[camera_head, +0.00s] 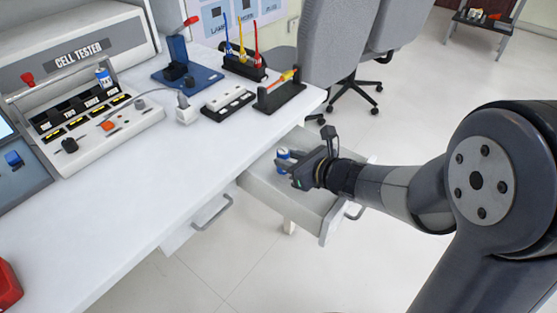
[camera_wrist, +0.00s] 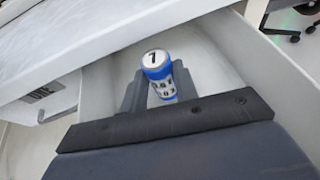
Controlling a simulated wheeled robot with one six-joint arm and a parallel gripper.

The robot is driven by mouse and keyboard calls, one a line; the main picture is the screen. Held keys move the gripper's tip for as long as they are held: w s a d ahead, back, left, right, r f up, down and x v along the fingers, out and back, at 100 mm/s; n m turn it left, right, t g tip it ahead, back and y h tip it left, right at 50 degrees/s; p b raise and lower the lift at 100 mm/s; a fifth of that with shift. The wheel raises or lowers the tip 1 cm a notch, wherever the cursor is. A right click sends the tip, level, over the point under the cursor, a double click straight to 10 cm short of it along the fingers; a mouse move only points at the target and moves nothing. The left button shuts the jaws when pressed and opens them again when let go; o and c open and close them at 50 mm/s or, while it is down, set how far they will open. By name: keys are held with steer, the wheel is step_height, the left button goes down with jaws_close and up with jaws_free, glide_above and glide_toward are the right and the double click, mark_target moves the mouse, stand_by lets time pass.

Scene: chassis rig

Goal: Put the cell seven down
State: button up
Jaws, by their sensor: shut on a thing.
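My gripper (camera_head: 290,167) is shut on a small blue and white cell (camera_head: 284,154). In the wrist view the cell (camera_wrist: 157,75) stands between the jaws (camera_wrist: 158,95) with a white top marked 7. The cell and my gripper are inside or just above an open drawer (camera_head: 262,190) under the white desk. The drawer also shows in the wrist view (camera_wrist: 215,50). I cannot tell whether the cell touches the drawer floor.
The white desk (camera_head: 150,190) overhangs the drawer's back end. On it stand the cell tester (camera_head: 85,105) with another blue and white cell (camera_head: 103,77), a white power strip (camera_head: 228,103), and a black screwdriver stand (camera_head: 280,95). Grey chairs (camera_head: 340,40) stand behind. The desk's front area is clear.

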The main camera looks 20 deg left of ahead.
mark_target(278, 155)
steer(key=w+a, duration=0.1)
steer(key=a, duration=0.1)
steer(key=w+a, duration=0.1)
steer(key=shift+a, duration=0.35)
steer(key=shift+d+f+b, duration=0.1)
steer(key=shift+f+b, duration=0.2)
steer(key=shift+f, duration=0.35)
steer(key=shift+f+b, duration=0.2)
steer(key=shift+b, duration=0.15)
steer(key=o, duration=1)
steer(key=shift+o, duration=0.2)
steer(key=shift+r, duration=0.15)
